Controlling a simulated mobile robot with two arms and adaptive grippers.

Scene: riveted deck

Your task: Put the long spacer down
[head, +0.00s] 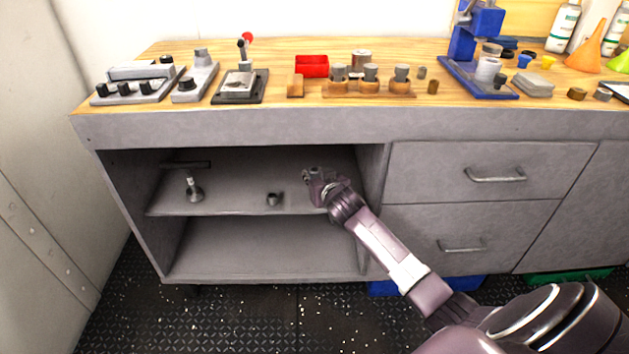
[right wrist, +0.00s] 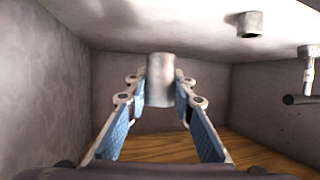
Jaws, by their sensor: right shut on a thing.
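The long spacer (right wrist: 160,80) is a plain grey metal cylinder, seen in the right wrist view between the fingertips of my right gripper (right wrist: 157,92). The blue-padded fingers are shut on its sides. In the head view my right gripper (head: 318,182) reaches into the upper open compartment of the bench, above the right part of the shelf (head: 235,202); the spacer is hardly distinguishable there. The wrist picture is upside down, with the shelf at the top. I cannot tell whether the spacer touches the shelf. My left gripper is not in view.
A short grey cylinder (head: 273,199) stands on the shelf left of my right gripper. A T-handled tool (head: 193,190) stands further left. The compartment's right wall (head: 372,190) is close to my arm. Shelf between the cylinder and the gripper is bare.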

